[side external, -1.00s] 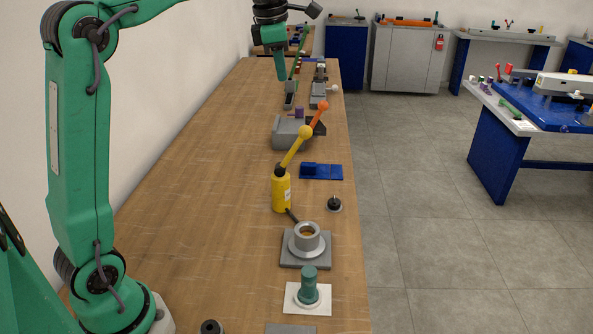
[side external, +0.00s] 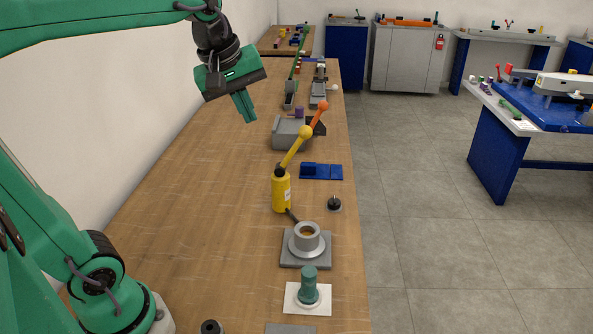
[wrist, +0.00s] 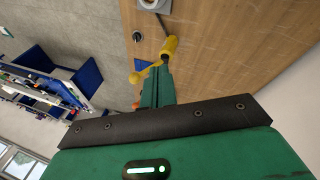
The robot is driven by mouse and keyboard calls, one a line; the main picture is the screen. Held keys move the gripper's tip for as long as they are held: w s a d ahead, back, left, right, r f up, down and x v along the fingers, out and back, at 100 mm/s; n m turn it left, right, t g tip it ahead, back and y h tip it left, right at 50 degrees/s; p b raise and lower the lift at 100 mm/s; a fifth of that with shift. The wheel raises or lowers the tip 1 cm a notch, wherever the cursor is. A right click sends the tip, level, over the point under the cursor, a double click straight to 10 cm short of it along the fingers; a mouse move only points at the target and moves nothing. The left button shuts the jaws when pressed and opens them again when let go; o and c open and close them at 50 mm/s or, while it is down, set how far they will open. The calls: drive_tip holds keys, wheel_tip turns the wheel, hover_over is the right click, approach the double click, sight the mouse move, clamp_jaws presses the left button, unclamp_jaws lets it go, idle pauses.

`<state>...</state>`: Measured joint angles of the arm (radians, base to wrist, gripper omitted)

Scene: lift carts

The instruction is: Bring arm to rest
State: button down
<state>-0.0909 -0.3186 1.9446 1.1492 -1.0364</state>
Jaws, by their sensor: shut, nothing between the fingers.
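My gripper (side external: 247,119) hangs in the air above the long wooden workbench (side external: 190,180), with its green fingers pointing down and slightly right. The fingers are together and hold nothing. In the wrist view my gripper (wrist: 160,70) points toward a yellow bottle-shaped tool (wrist: 170,46) on the bench. In the side view this yellow tool (side external: 282,190) stands upright with a yellow-knobbed lever, below and right of my gripper and well apart from it.
Along the bench's right side stand a grey vise-like block (side external: 288,133), a blue block (side external: 320,171), a small black knob (side external: 334,203), a grey ring fixture (side external: 306,242) and a green peg (side external: 309,286). The bench's left side is clear. A white wall borders it.

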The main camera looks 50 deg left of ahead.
drive_tip(key=s+d+f+m+t, duration=0.1)
drive_tip(key=s+d+f+m, duration=0.2)
drive_tip(key=s+f+m, duration=0.6)
drive_tip(key=s+m, duration=0.2)
drive_tip(key=m, duration=0.2)
drive_tip(key=shift+f, duration=0.3)
drive_tip(key=w+a+r+m+g, duration=0.1)
drive_tip(key=w+r+m, duration=0.1)
drive_tip(key=w+r, duration=0.55)
drive_tip(key=w+r+m+g, duration=0.1)
drive_tip(key=w+r, duration=0.3)
drive_tip(key=w, duration=0.7)
drive_tip(key=w+a+f+m+g, duration=0.1)
drive_tip(key=w+f+m, duration=0.1)
drive_tip(key=w, duration=0.6)
drive_tip(key=w+a+f+m+g, duration=0.1)
drive_tip(key=w+f+m, duration=0.1)
drive_tip(key=w, duration=0.7)
drive_tip(key=shift+a+f+g, duration=0.3)
drive_tip(key=shift+a+f, duration=0.05)
drive_tip(key=shift+f, duration=0.1)
